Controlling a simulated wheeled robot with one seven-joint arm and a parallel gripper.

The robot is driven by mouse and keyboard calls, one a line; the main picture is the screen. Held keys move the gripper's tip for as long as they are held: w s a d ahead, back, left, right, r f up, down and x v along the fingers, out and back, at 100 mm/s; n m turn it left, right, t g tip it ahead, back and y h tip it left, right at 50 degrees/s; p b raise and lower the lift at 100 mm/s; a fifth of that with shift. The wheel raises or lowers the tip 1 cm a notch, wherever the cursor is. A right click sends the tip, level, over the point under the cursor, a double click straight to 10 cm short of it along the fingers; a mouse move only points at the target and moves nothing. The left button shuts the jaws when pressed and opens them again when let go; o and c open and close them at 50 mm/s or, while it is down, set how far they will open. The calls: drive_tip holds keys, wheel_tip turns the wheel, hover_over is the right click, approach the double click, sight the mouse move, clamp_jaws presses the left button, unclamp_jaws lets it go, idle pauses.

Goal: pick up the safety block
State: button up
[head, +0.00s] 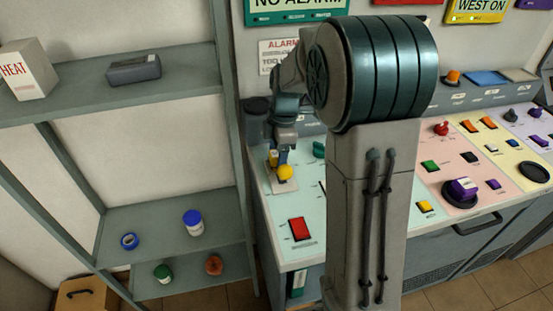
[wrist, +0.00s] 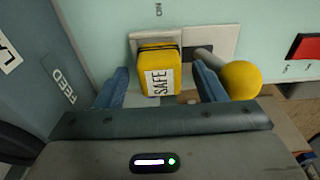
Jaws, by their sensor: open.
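The safety block (wrist: 158,72) is a yellow block with a white label reading SAFE. In the wrist view it stands against a pale plate (wrist: 224,42) on the light green console panel. My gripper (wrist: 160,86) is open, with one blue finger on each side of the block and gaps showing beside it. The block is mostly hidden there.
A red switch (head: 300,228) is on the same panel, and it also shows in the wrist view (wrist: 304,47). The grey shelf unit (head: 190,88) stands close on the left. More buttons and knobs fill the console to the right.

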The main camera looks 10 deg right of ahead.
drive_tip(key=shift+f, duration=0.2)
drive_tip(key=c, duration=1.1)
drive_tip(key=shift+r, duration=0.1)
